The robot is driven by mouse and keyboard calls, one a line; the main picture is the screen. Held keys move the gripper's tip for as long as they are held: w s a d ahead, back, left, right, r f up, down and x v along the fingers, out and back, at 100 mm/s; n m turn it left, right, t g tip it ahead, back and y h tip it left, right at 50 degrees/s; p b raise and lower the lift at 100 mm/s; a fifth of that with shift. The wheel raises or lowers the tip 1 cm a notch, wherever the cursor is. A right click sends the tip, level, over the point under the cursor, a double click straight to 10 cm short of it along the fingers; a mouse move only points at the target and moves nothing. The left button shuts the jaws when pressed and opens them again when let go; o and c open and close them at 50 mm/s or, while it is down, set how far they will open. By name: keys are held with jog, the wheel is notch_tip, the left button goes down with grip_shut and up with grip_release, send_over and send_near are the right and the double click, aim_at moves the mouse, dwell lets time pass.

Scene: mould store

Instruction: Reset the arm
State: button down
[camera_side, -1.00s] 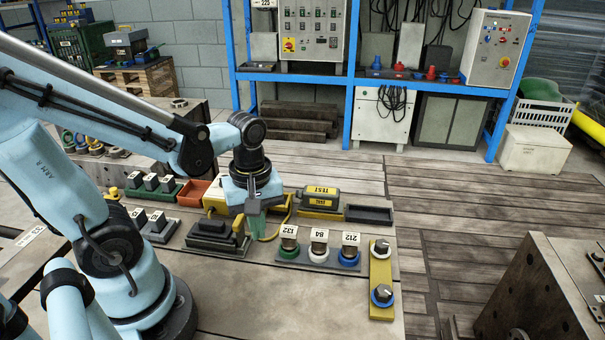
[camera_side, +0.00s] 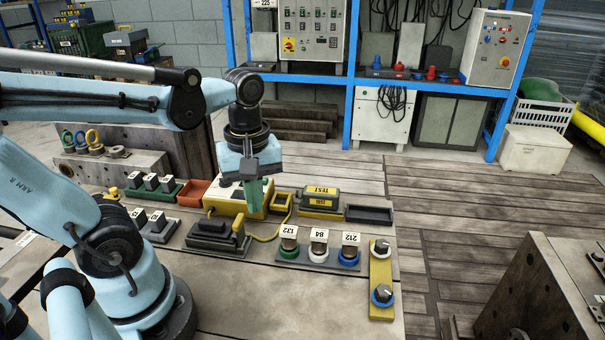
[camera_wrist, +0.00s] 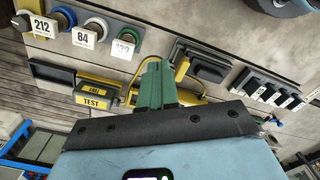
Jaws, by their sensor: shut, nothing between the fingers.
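My gripper (camera_side: 254,194) hangs above the work table (camera_side: 330,300) in the side view, pointing down. Its green fingers are shut with nothing between them. It is in front of a yellow box (camera_side: 228,197) from this side and hides part of it; the fingertips are clear of the table. In the wrist view the green fingers (camera_wrist: 155,80) reach up over the bench, close together.
Labelled holders 132 (camera_side: 289,243), 84 (camera_side: 319,246) and 212 (camera_side: 349,250) stand right of my gripper. A black-and-yellow device (camera_side: 217,237) lies left of it. A yellow knob panel (camera_side: 381,280) is at right. The table's front is clear.

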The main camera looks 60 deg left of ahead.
jog(key=shift+r, duration=0.25)
jog(key=w+m+t, duration=0.1)
jog(key=m+t, duration=0.1)
jog(key=m, duration=0.2)
jog(key=w+d+m+t, duration=0.1)
jog(key=w+m+t, duration=0.1)
jog(key=m, duration=0.2)
jog(key=w+d+m+t, duration=0.1)
jog(key=w+m+t, duration=0.1)
jog(key=m, duration=0.2)
jog(key=shift+d+r, duration=0.1)
jog(key=shift+d, duration=0.05)
jog(key=m, duration=0.2)
jog(key=w+m+t, duration=0.1)
jog(key=shift+d+r, duration=0.25)
jog(key=shift+r, duration=0.05)
